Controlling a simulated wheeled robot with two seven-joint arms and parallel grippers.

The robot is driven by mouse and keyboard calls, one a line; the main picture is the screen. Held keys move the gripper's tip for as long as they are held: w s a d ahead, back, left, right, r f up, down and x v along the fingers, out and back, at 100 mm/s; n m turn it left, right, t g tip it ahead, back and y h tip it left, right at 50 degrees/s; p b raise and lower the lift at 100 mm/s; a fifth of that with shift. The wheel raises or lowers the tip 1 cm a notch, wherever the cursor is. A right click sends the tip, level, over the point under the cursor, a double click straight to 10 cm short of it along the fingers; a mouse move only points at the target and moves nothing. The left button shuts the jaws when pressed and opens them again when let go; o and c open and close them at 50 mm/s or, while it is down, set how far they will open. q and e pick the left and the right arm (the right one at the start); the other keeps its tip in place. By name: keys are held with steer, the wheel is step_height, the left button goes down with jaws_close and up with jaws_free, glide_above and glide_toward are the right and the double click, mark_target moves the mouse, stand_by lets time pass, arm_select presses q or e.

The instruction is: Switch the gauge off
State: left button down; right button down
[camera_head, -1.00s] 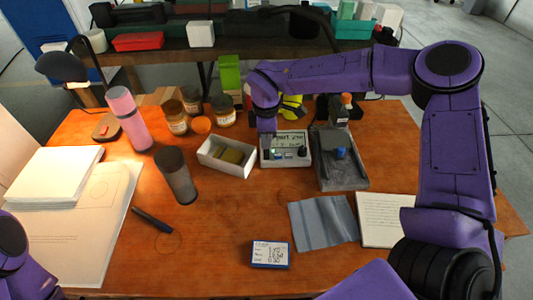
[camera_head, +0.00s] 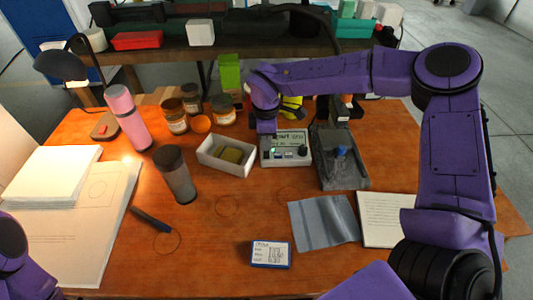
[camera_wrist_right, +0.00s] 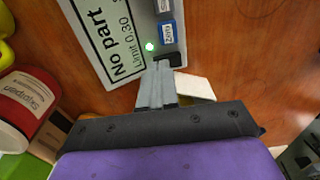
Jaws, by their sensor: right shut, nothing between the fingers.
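The gauge (camera_head: 297,160) is a pale grey box with a display at the middle of the table. In the right wrist view the gauge (camera_wrist_right: 181,38) shows "No part" and "Limit 0.30" on its display (camera_wrist_right: 112,45), a lit green lamp (camera_wrist_right: 150,46) and a blue "Zero" button (camera_wrist_right: 167,32). My right gripper (camera_head: 267,131) is shut and empty at the gauge's left end. In the right wrist view its fingertips (camera_wrist_right: 161,66) are close beside the green lamp and hide that corner; I cannot tell whether they touch. My left gripper is out of view.
A white tray (camera_head: 208,162) stands just left of the gauge, and a grey stand (camera_head: 345,178) with a blue knob just right. Jars (camera_head: 175,120) and a green box (camera_head: 229,70) stand behind left. A blue-edged card (camera_head: 270,266) lies in front; wood between is clear.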

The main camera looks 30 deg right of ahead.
steer(key=shift+f+b, duration=0.4)
steer(key=shift+f, duration=0.1)
steer(key=shift+s+r, duration=0.1)
steer(key=shift+r+p, duration=0.45)
steer(key=shift+r, duration=0.05)
steer(key=shift+r+p, duration=1.7)
steer(key=shift+r, duration=1.3)
steer(key=shift+f, duration=0.1)
